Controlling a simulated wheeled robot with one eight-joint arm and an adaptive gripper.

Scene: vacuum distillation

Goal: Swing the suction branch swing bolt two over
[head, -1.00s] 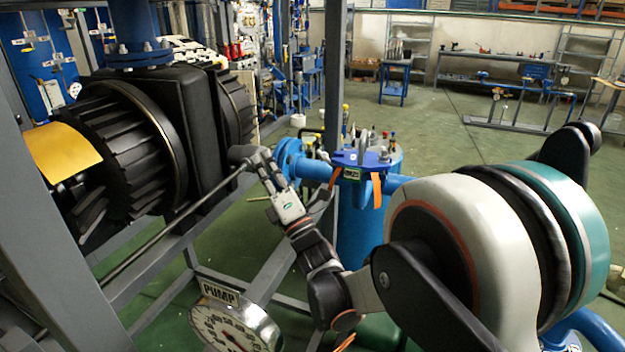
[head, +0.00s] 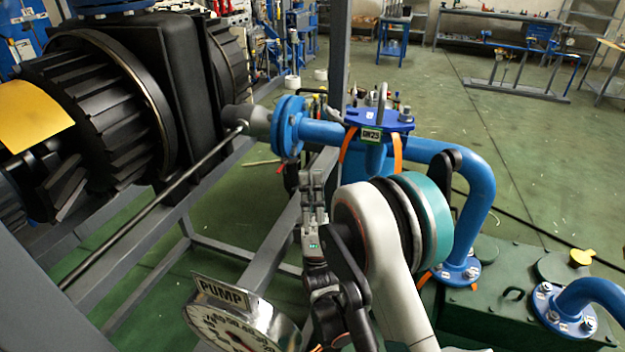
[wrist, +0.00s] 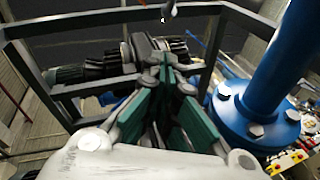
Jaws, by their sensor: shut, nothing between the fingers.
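The blue suction branch pipe (head: 430,146) runs right from a round bolted flange (head: 288,127) by the black pump. A blue plate-like fitting (head: 380,117) with a DN25 tag sits on this pipe, with orange straps hanging from it. A grey upright bolt or eye (head: 382,97) stands on the fitting. I cannot tell which bolt is swing bolt two. My gripper (head: 312,178) points upward below and left of the fitting, apart from it. It is shut and empty. In the wrist view its green-padded fingers (wrist: 170,95) show, with a blue flanged pipe (wrist: 255,110) at right.
The black finned pump (head: 100,105) and grey frame (head: 255,240) stand at left. A PUMP gauge (head: 235,325) is in the foreground. A green tank (head: 520,285) with blue pipes stands at lower right. Open green floor lies behind.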

